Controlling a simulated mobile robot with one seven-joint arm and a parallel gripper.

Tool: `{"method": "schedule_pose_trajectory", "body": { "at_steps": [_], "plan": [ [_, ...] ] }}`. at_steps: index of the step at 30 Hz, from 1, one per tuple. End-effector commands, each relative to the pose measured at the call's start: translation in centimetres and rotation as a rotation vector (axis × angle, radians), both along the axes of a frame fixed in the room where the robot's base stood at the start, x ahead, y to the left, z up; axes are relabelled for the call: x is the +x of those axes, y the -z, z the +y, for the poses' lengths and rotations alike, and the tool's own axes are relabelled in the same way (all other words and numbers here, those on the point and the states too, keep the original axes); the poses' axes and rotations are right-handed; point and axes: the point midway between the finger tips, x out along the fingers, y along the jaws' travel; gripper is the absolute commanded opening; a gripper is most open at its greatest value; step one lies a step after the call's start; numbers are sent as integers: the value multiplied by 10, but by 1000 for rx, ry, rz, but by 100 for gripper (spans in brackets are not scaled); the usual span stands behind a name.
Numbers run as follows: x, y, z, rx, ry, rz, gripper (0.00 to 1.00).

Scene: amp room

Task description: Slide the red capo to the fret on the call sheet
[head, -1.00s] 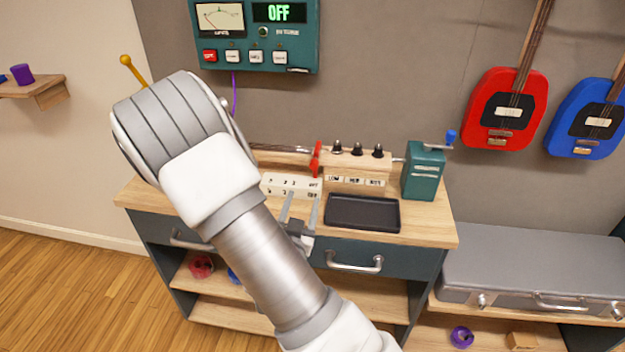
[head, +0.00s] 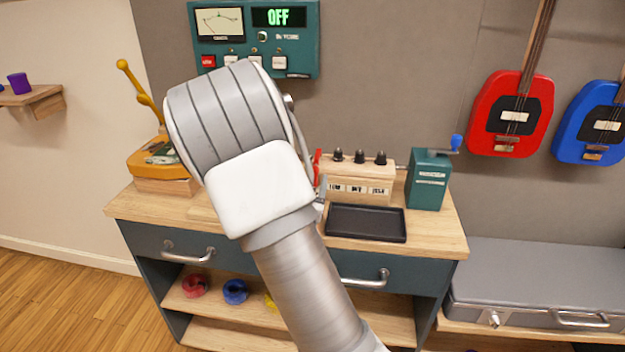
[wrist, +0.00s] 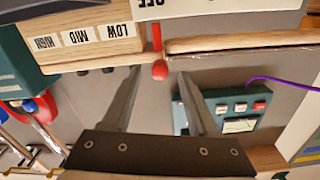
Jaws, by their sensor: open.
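The red capo (head: 317,168) shows at the left end of the wooden knob box, partly hidden by my arm in the head view. In the wrist view the capo (wrist: 158,55) stands upside down, with its round red end just beyond and between my fingertips. My gripper (wrist: 158,74) is open, one finger on each side of it, with nothing held. A brown neck-like bar (wrist: 235,38) runs right from the capo in the wrist view. I cannot make out a call sheet. My arm hides the gripper and the bar in the head view.
The wooden box (head: 360,178) carries black knobs and LOW, MID labels. A black tray (head: 366,222) lies before it, a teal crank box (head: 428,178) to its right. A yellow device (head: 160,160) stands at the bench's left. A teal meter panel reading OFF (head: 254,38) hangs above.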

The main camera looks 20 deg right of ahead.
Motion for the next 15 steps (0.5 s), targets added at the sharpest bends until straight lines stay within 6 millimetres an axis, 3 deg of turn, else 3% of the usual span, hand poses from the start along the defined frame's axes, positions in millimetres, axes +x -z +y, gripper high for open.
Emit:
{"method": "schedule_pose_trajectory", "body": {
  "at_steps": [13, 15],
  "plan": [
    [11, 0, -8, 0, 0, 0, 59],
    [11, 0, -8, 0, 0, -1, 50]
  ]
}}
